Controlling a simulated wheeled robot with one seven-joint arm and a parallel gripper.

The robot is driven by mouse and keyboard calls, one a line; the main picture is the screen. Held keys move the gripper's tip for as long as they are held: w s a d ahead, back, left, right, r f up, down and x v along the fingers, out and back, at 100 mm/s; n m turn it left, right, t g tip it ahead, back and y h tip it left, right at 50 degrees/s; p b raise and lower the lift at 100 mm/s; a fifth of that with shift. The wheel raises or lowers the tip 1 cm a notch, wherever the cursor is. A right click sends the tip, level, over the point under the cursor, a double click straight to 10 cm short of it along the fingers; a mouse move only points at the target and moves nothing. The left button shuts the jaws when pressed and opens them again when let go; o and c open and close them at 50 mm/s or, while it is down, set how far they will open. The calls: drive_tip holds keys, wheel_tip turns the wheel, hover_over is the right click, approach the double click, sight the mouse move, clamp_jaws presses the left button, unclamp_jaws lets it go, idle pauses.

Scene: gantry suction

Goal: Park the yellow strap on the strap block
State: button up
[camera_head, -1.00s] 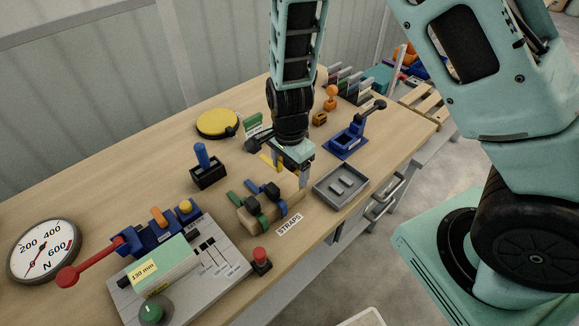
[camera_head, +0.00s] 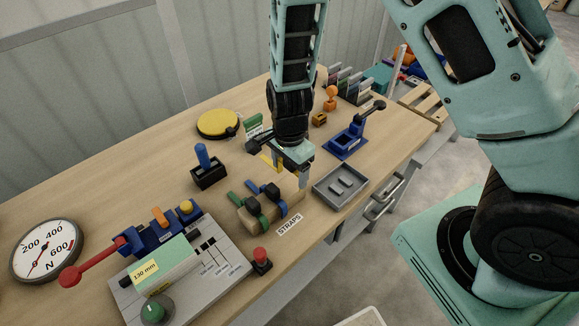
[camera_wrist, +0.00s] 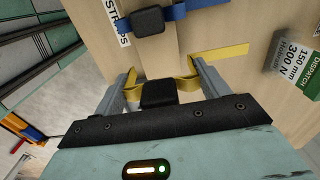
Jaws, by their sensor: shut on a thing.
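My gripper (camera_head: 290,173) is shut on the yellow strap (camera_wrist: 187,90), with the strap's black buckle (camera_wrist: 158,93) between its two fingers in the wrist view. The strap's flat yellow tail (camera_wrist: 228,52) reaches out to the right there; a bit of yellow also shows beside the gripper in the head view (camera_head: 266,161). The wooden strap block (camera_head: 247,217) stands just below and left of my gripper, carrying a green strap (camera_head: 240,201) and a blue strap (camera_head: 254,187). My gripper is at the block's right end. I cannot tell whether the yellow strap touches the block.
A STRAPS label (camera_head: 289,225) lies in front of the block. A grey tray (camera_head: 340,187) is close on the right, and a blue lever device (camera_head: 347,143) stands behind it. A black holder with a blue handle (camera_head: 207,172) and a yellow round pad (camera_head: 217,123) are to the left.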

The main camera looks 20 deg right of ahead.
sight(290, 185)
drive_tip(key=shift+f+b, duration=2.1)
drive_tip(key=shift+f, duration=1)
drive_tip(key=o, duration=1.1)
drive_tip(key=shift+r, duration=0.15)
wheel_tip(290, 185, up, 17)
drive_tip(key=shift+r+p, duration=0.15)
drive_tip(key=shift+p, duration=0.4)
